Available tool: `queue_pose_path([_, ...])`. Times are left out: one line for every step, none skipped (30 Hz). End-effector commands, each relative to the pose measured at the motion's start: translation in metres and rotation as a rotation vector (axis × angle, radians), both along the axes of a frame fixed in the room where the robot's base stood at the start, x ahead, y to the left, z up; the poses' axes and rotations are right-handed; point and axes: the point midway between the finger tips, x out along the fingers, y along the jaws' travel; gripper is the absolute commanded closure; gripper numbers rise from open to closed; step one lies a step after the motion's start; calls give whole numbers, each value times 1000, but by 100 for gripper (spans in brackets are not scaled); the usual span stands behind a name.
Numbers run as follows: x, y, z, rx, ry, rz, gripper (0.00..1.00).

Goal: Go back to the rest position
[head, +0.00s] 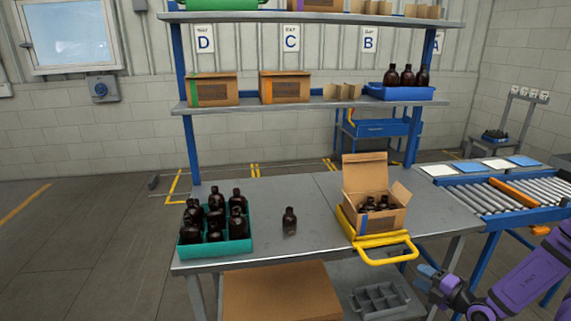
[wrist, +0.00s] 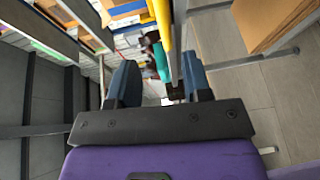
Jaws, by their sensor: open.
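My gripper (head: 430,279) is at the lower right in the head view, in front of the table's right end and below the yellow handle. In the wrist view my gripper (wrist: 157,85) shows its two blue fingers apart with nothing held between them. Several amber bottles stand in a green crate (head: 217,249) on the left of the table. One amber bottle (head: 289,221) stands alone on the table's middle. An open cardboard box (head: 381,222) with several bottles inside sits in a yellow holder (head: 345,232) on the right.
The steel table (head: 270,190) has bare surface around the lone bottle. A roller conveyor (head: 497,194) stands at the right. A shelf above carries boxes and a blue tray (head: 400,93) with bottles. A large cardboard box (head: 277,292) and a grey divided tray (head: 380,299) sit below the table.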

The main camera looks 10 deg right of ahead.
Motion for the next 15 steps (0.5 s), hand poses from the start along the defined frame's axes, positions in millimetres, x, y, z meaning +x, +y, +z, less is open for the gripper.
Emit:
queue_pose_path([2,2,7,-28,-13,26,55])
queue_pose_path([3,5,12,-49,-23,47,55])
queue_pose_path([5,8,21,-85,-40,80,55])
queue_pose_path([6,11,28,-116,-55,112,55])
queue_pose_path([7,15,36,-149,-70,144,55])
queue_pose_path([9,20,47,-199,-95,193,55])
queue_pose_path([10,25,55,-238,-115,231,55])
queue_pose_path([11,29,64,-277,-137,269,55])
queue_pose_path([12,35,75,-328,-166,319,55])
queue_pose_path([12,40,84,-364,-186,356,55])
queue_pose_path([12,45,91,-402,-208,393,55])
queue_pose_path([11,51,102,-450,-237,443,55])
queue_pose_path([11,56,110,-488,-259,480,55])
queue_pose_path([10,61,117,-524,-283,517,55])
queue_pose_path([9,68,128,-573,-315,566,55])
